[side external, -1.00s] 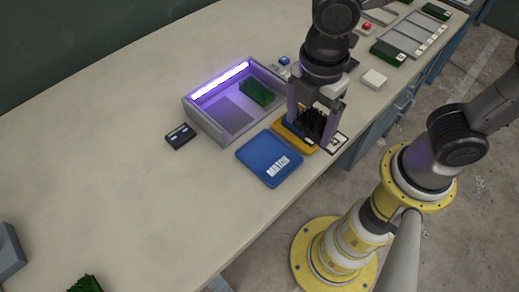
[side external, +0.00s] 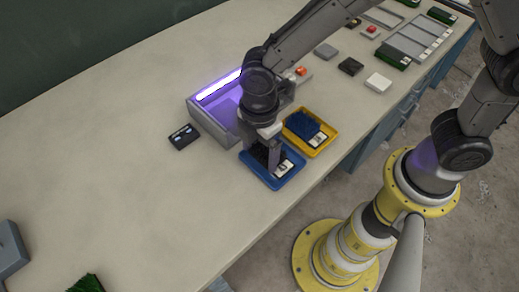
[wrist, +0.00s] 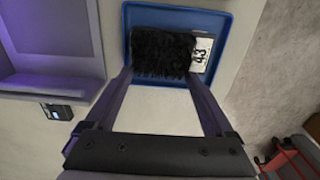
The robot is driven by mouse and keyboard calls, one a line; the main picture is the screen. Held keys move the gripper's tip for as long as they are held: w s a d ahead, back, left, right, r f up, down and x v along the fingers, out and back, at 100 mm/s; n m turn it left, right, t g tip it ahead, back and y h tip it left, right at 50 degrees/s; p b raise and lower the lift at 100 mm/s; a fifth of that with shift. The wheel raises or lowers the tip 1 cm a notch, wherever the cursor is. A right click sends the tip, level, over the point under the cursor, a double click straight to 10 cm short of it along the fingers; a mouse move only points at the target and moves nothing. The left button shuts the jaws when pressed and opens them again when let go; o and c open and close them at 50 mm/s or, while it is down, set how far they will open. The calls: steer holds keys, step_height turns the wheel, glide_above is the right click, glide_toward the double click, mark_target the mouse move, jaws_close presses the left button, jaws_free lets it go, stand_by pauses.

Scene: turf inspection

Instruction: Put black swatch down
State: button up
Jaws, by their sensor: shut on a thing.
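The black swatch (wrist: 160,55), a dark tufted piece with a white label marked 43 at one end, is held between the fingers of my gripper (side external: 262,166). Both fingers press on its sides in the wrist view. The swatch is low over the blue tray (side external: 256,174), inside its rim as seen in the wrist view (wrist: 165,13). I cannot tell whether it touches the tray floor. In the side view my fingers and wrist hide much of the swatch.
A yellow tray (side external: 326,146) with a blue swatch (side external: 301,124) stands beside the blue tray. A lit box (side external: 207,119) lies behind, partly hidden by my arm. A small black device (side external: 184,137) sits to its left. The table's left side is mostly clear.

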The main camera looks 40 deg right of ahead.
mark_target(260, 155)
steer(key=shift+f, duration=0.15)
steer(key=o, duration=1.1)
steer(key=shift+o, duration=0.2)
step_height(260, 155, up, 12)
steer(key=s+d+r+m+t+y, duration=0.1)
steer(key=s+d+r+m, duration=0.1)
steer(key=d+r+m, duration=0.4)
steer(key=s+d+r+m+t, duration=0.2)
steer(key=d+m, duration=0.1)
steer(key=d, duration=0.6)
steer(key=s+d+m+t+h, duration=0.1)
steer(key=s+d+m+t, duration=0.1)
steer(key=s+d+m, duration=0.5)
steer(key=shift+s+d+f+m+t, duration=0.35)
steer(key=shift+s+m, duration=0.4)
steer(key=shift+m, duration=0.25)
